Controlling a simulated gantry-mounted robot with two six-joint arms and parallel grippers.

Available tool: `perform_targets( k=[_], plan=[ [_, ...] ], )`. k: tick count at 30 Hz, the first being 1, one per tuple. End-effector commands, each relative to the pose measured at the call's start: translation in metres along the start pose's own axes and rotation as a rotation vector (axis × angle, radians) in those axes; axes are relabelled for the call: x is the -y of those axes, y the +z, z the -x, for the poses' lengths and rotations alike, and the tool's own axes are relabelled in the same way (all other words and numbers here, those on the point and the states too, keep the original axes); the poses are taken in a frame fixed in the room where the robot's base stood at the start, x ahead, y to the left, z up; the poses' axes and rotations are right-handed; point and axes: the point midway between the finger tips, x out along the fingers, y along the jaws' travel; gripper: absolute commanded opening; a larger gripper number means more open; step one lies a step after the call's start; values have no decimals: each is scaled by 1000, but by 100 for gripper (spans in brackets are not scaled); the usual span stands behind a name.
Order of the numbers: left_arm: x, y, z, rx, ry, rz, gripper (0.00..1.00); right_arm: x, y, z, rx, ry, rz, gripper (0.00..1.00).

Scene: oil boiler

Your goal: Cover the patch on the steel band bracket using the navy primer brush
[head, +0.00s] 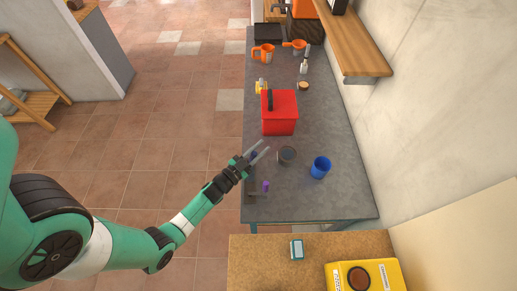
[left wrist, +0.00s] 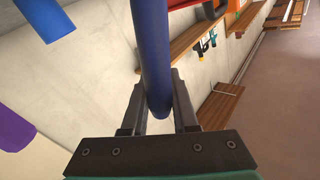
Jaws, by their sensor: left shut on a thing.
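My left gripper (head: 262,155) is above the near left part of the grey workbench. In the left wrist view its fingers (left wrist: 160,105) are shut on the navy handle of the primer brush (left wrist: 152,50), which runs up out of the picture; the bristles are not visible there. In the head view only a small navy bit (head: 253,155) shows by the fingers. A dark flat shape (head: 251,188) at the bench's left edge may be the steel band bracket; I cannot make out the patch. My right gripper is not in view.
Orange containers (head: 263,53) stand farther back. A wall shelf (head: 352,50) overhangs the right side. The bench's near right corner is clear.

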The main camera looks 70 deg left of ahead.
Motion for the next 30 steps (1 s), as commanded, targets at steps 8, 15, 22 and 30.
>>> perform_targets(
  k=[8, 15, 22, 30],
  plan=[
    [-11, -1, -10, 0, 3, 2, 0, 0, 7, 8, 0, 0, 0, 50],
    [-4, -3, -5, 3, 0, 0, 0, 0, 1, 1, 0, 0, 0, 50],
    [-2, 0, -1, 1, 2, 1, 0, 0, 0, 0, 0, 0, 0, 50],
    [2, -13, -2, 0, 2, 1, 0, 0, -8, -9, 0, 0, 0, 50]
  ],
)
